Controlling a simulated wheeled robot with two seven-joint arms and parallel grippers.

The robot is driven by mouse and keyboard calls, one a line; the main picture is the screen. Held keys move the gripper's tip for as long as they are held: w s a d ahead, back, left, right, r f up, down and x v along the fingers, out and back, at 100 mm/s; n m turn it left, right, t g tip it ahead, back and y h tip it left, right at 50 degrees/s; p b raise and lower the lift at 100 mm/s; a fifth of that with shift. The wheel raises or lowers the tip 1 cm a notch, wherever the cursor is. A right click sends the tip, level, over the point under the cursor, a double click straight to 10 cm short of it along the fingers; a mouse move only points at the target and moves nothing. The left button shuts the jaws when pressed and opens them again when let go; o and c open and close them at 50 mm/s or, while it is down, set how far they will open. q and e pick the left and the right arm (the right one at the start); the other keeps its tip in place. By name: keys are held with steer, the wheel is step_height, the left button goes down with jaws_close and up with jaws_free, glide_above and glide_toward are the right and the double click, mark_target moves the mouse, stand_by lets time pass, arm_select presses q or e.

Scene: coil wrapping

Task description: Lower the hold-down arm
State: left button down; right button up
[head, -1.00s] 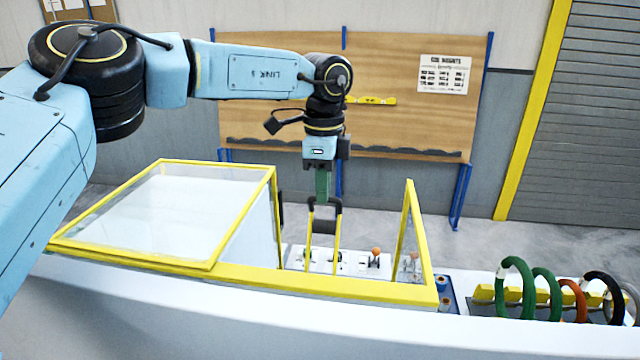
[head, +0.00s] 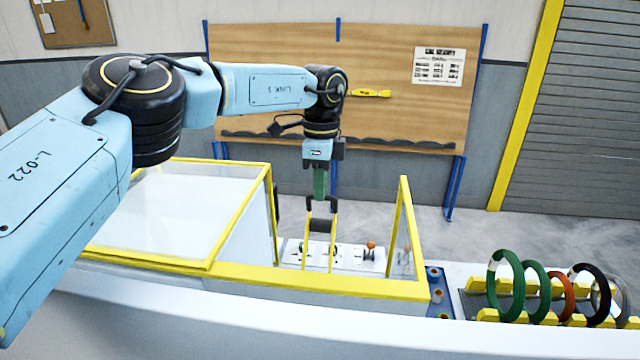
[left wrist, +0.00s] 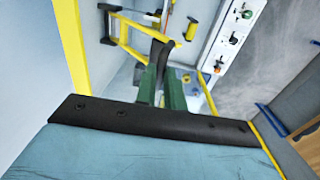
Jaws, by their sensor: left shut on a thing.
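The hold-down arm (head: 306,245) is a pair of thin yellow bars with a black grip at the top. It stands roughly upright inside the yellow-framed guard, in front of the switch panel. My left gripper (head: 320,194) comes down from above and its green fingers are shut on the black grip. In the left wrist view the green fingers (left wrist: 161,80) close around the dark grip (left wrist: 158,53), with the yellow bars beyond. The fingers hide part of the grip. My right gripper is in neither view.
A yellow-framed clear guard (head: 268,220) stands to the left and a narrow yellow-framed pane (head: 404,240) to the right. A white switch panel (head: 345,256) lies behind. Several coils (head: 538,290) stand on a rack at the right.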

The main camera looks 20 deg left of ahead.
arm_select(q)
steer(key=shift+w+r, duration=0.15)
steer(key=shift+r, duration=0.15)
steer(key=c, duration=1.8)
jaws_free()
steer(key=shift+c, duration=0.2)
steer(key=o, duration=0.3)
steer(key=shift+f, duration=0.2)
steer(key=shift+o, duration=0.2)
step_height(320, 180, up, 14)
steer(key=shift+w+f, duration=0.25)
steer(key=shift+w, duration=0.1)
steer(key=shift+a, duration=0.1)
